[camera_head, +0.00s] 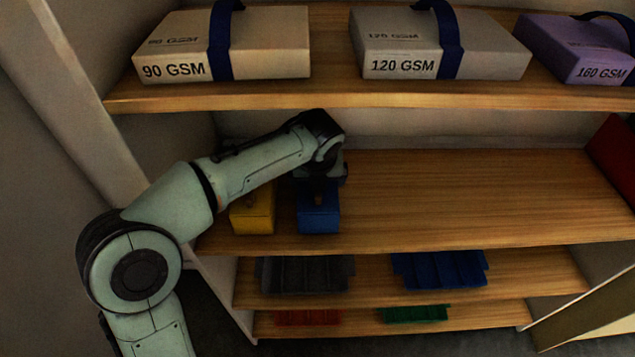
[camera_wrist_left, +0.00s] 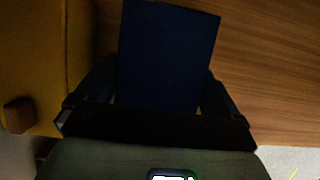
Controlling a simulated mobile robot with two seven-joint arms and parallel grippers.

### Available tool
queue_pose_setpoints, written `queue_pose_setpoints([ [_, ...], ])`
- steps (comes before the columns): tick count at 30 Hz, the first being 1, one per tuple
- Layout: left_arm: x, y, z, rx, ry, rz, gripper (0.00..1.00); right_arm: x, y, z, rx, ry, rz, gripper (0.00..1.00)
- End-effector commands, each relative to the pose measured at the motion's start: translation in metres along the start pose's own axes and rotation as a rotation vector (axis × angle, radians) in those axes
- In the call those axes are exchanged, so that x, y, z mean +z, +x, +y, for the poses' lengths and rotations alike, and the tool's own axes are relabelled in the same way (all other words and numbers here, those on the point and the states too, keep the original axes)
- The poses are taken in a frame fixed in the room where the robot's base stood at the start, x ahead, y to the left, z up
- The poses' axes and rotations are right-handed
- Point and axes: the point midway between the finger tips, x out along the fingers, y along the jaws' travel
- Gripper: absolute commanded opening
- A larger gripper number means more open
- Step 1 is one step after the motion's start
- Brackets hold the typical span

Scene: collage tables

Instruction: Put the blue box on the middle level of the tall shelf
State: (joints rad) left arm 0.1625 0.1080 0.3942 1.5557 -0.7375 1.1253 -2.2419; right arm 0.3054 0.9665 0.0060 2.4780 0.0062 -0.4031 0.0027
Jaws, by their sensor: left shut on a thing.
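The blue box (camera_head: 319,219) rests on or just above a wooden shelf board (camera_head: 450,200) of the tall shelf, close to the board's front edge in the head view. My left gripper (camera_head: 318,180) is above it and shut on it; the gripper hides the box's top and back. In the left wrist view the blue box (camera_wrist_left: 166,55) stands between the two dark fingers (camera_wrist_left: 158,100). I cannot tell whether its underside touches the board. My right gripper is not in view.
A yellow box (camera_head: 252,212) stands close at the left of the blue box. Paper boxes (camera_head: 245,50) sit on the board above. Dark and blue bins (camera_head: 438,268) are on the level below. A red thing (camera_head: 615,150) is at the far right. The board between is clear.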

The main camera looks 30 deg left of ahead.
Motion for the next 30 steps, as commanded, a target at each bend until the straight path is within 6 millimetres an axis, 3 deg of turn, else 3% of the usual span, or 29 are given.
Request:
queue_pose_setpoints([
  [3, -0.006, 0.013, 0.0, 0.0, 0.001, 0.0, 0.63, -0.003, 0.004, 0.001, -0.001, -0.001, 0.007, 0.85],
  [13, -0.007, 0.015, 0.0, 0.0, 0.0, -0.001, 0.63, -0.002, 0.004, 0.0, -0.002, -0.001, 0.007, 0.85],
  [14, -0.007, 0.016, 0.0, 0.0, 0.0, 0.0, 0.99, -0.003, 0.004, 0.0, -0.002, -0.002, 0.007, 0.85],
  [23, -0.006, 0.013, 0.0, -0.001, -0.001, -0.001, 1.0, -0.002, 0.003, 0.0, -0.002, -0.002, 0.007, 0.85],
  [26, -0.005, 0.002, -0.001, -0.001, 0.0, -0.002, 1.0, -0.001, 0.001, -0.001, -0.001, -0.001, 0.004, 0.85],
  [30, -0.004, -0.026, -0.001, -0.003, 0.001, -0.005, 1.0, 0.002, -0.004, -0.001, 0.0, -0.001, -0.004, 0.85],
])
